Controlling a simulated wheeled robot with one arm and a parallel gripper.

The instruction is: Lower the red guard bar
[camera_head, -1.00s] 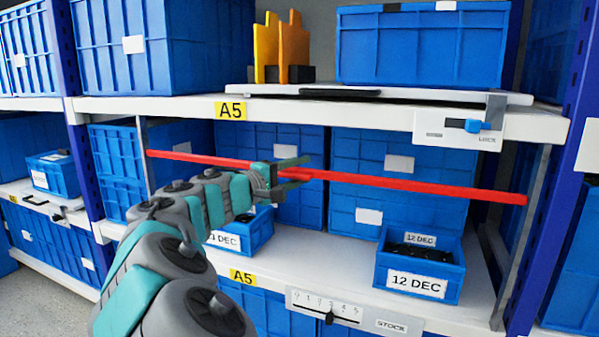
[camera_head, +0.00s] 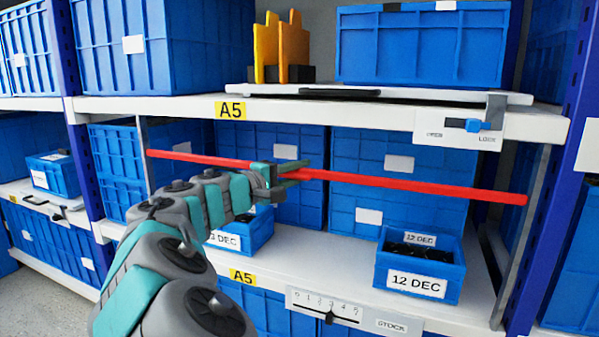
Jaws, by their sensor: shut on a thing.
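The red guard bar (camera_head: 420,187) runs across the front of the A5 shelf opening, roughly midway between the upper and lower boards. It slopes a little down to the right in the picture. Its ends meet grey upright rails, at the left (camera_head: 145,155) and at the right (camera_head: 526,215). My wrist hides a short piece of the bar.
Above right, a lock plate (camera_head: 457,137) with a blue slider (camera_head: 474,125) sits on the upper shelf edge. Below the bar stand a bin marked 12 DEC (camera_head: 418,284) and another small bin (camera_head: 240,238). The lower edge carries a numbered stock slider (camera_head: 327,307).

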